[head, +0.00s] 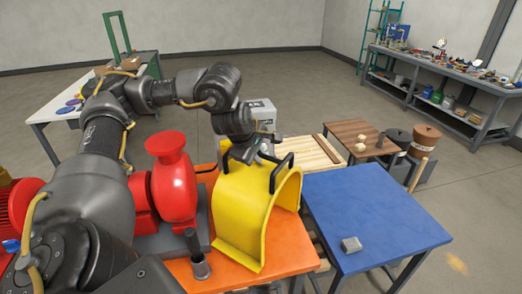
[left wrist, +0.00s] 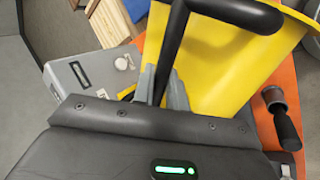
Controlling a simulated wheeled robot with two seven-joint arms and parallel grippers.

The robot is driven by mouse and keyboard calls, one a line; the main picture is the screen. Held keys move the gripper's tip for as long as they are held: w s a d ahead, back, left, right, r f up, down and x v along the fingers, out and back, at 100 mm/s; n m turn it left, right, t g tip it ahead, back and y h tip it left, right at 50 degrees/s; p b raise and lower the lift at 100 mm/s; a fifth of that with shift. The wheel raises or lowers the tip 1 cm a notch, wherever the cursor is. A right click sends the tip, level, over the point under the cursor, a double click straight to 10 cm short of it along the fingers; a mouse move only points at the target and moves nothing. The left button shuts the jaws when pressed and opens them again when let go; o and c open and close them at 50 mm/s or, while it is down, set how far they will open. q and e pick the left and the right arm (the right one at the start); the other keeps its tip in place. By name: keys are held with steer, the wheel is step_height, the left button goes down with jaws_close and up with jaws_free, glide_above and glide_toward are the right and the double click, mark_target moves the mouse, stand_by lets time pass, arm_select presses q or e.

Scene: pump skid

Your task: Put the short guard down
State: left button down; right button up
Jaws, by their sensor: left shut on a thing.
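The short guard (head: 262,200) is a yellow arched cover with black bar handles on top, beside the red pump. It stands upright over the orange tabletop (head: 285,250); I cannot tell whether its lower edges touch it. My left gripper (head: 257,150) is at the top of the guard, shut on a black handle. In the left wrist view the handle (left wrist: 180,35) rises from between the grey fingers (left wrist: 160,88), with the yellow guard (left wrist: 215,65) behind it. The guard's far side is hidden. My right gripper is not in view.
A grey cup-shaped part with a black handle (head: 199,264) stands near the guard's left foot. The red pump (head: 172,185) is close left. A pale slatted pallet (head: 310,155) lies behind.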

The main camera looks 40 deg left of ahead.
mark_target(259, 167)
arm_select(q)
steer(key=shift+f+b, duration=0.35)
steer(key=shift+f, duration=1.2)
steer(key=shift+w+f, duration=0.1)
steer(key=shift+f, duration=0.3)
steer(key=shift+d, duration=0.1)
steer(key=c, duration=1.7)
jaws_free()
steer(key=shift+f, duration=0.1)
steer(key=shift+c, duration=0.2)
steer(key=o, duration=0.3)
steer(key=shift+o, duration=0.2)
steer(key=shift+s, duration=0.2)
